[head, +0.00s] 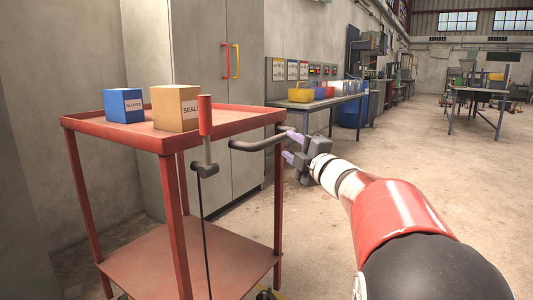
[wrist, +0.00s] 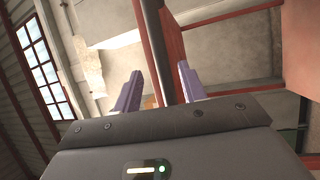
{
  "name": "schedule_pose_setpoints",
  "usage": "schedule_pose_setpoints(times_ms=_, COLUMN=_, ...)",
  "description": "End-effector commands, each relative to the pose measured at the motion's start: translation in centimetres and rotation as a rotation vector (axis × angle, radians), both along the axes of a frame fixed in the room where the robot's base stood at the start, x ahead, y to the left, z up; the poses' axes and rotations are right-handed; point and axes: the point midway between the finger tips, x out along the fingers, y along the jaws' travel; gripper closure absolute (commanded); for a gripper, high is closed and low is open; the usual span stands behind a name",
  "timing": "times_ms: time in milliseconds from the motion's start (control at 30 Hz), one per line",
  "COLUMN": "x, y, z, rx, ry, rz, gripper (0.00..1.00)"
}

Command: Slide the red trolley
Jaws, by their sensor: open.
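The red trolley (head: 168,145) stands at the left in the head view, with a red top tray and a lower shelf. A dark grey bar handle (head: 258,145) sticks out from its right side. My gripper (head: 290,146) is at the right end of this handle, with its purple fingers apart. In the wrist view, the dark handle bar (wrist: 168,50) shows between the open fingers (wrist: 159,69). I cannot tell whether either finger touches it. A lever with a red grip (head: 205,115) stands at the trolley's near side.
A blue box (head: 123,106) and a tan box (head: 176,108) stand on the trolley's top. A grey cabinet (head: 195,60) is behind it. A bench (head: 335,103) with coloured bins stands further back.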

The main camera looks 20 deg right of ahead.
Motion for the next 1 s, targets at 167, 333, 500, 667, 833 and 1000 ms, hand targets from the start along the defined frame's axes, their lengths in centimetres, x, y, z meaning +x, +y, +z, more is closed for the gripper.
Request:
schedule_pose_setpoints(times_ms=167, x=1.1, y=0.3, z=-0.2, rx=-0.032, ry=-0.010, rz=0.029, gripper=0.59)
schedule_pose_setpoints(times_ms=333, x=3.7, y=0.9, z=0.4, rx=-0.029, ry=-0.011, rz=0.029, gripper=0.59)
schedule_pose_setpoints(times_ms=500, x=6.1, y=1.5, z=0.8, rx=-0.028, ry=-0.010, rz=0.028, gripper=0.59)
schedule_pose_setpoints(times_ms=667, x=7.4, y=1.8, z=1.1, rx=-0.026, ry=-0.011, rz=0.026, gripper=0.59)
schedule_pose_setpoints(times_ms=833, x=7.6, y=1.8, z=1.2, rx=-0.026, ry=-0.010, rz=0.025, gripper=0.59)
schedule_pose_setpoints(times_ms=1000, x=7.6, y=1.8, z=1.2, rx=-0.026, ry=-0.010, rz=0.025, gripper=0.64)
